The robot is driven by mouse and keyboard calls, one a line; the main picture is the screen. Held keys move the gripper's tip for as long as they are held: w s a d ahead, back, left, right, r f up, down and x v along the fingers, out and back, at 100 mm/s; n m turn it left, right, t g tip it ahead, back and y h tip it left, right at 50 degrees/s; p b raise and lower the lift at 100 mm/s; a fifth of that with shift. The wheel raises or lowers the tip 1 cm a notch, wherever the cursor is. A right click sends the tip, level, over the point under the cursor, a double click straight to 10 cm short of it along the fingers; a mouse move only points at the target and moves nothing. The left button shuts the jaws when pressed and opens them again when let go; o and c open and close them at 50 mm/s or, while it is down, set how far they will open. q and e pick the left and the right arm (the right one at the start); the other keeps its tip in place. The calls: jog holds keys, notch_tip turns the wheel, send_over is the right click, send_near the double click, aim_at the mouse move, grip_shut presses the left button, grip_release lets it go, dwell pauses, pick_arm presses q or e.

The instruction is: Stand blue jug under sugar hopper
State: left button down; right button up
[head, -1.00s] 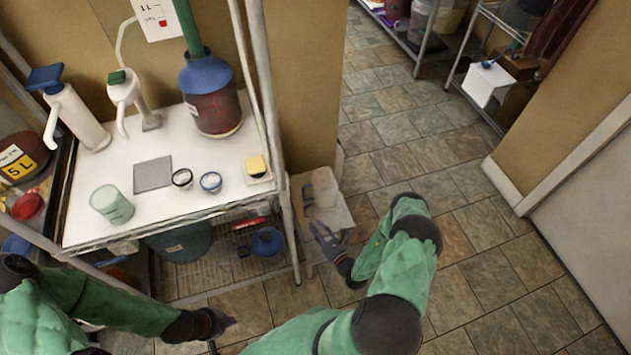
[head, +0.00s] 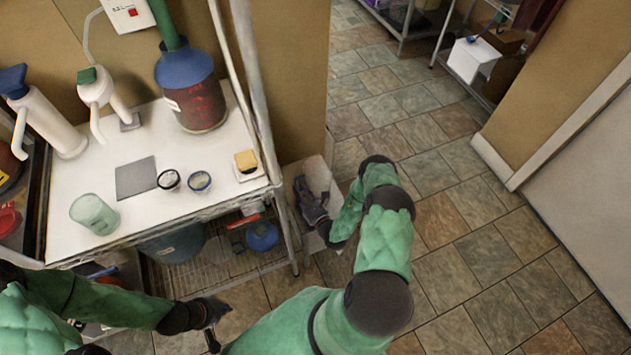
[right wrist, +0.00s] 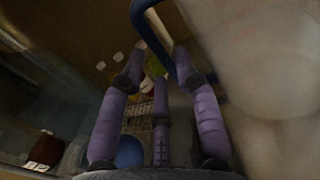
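A pale, translucent jug (head: 319,174) stands on a small white stand right of the shelf rack. In the right wrist view its pale body (right wrist: 265,70) fills the right side, with a dark blue handle (right wrist: 147,30) at the top. My right gripper (head: 304,188) is beside the jug, partly covering it. Its purple fingers (right wrist: 160,72) are apart, with the handle near and partly between their tips; I see no firm grip. My left gripper (head: 217,323) hangs open and empty below the rack's front. I cannot tell which fixture is the sugar hopper.
The rack's white top (head: 130,225) holds white spouted dispensers (head: 102,95), a blue-topped dark red vessel (head: 195,95), a grey pad (head: 136,178), a clear green cup (head: 94,214) and two small round dishes. A rack post (head: 262,90) stands left of the jug. The floor at right is clear.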

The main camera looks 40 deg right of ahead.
jog(key=shift+w+d+b, duration=0.1)
jog(key=shift+w+b, duration=0.25)
jog(key=shift+w, duration=1.35)
grip_shut()
jog(key=shift+r, duration=0.15)
